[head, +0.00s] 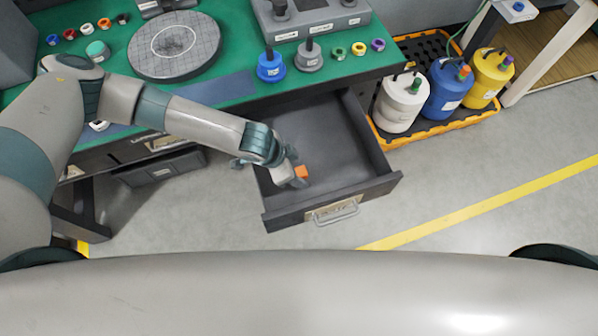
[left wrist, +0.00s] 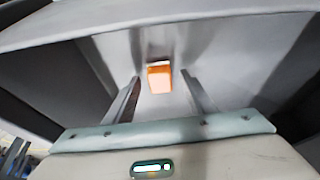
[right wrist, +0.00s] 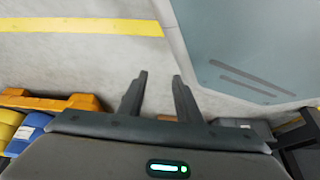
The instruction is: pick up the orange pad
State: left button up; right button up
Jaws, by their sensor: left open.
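The orange pad (head: 301,172) is a small block in the open drawer (head: 335,150), toward the drawer's left front. My left gripper (head: 292,180) reaches down into the drawer beside it. In the left wrist view the pad (left wrist: 160,78) lies just beyond and between the two fingertips (left wrist: 160,82), which are apart with nothing between them gripped. My right gripper (right wrist: 160,78) shows only in the right wrist view. Its fingers are apart and empty above the floor.
The drawer's front with its handle (head: 336,212) and its side walls surround the pad. The green bench (head: 110,70) holds a round plate (head: 175,46), blue and grey knobs and small rings. An orange-rimmed tray (head: 440,132) with white, blue and yellow canisters stands to the right.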

pick_arm(q)
jog(key=c, duration=1.1)
jog(key=shift+r, duration=0.15)
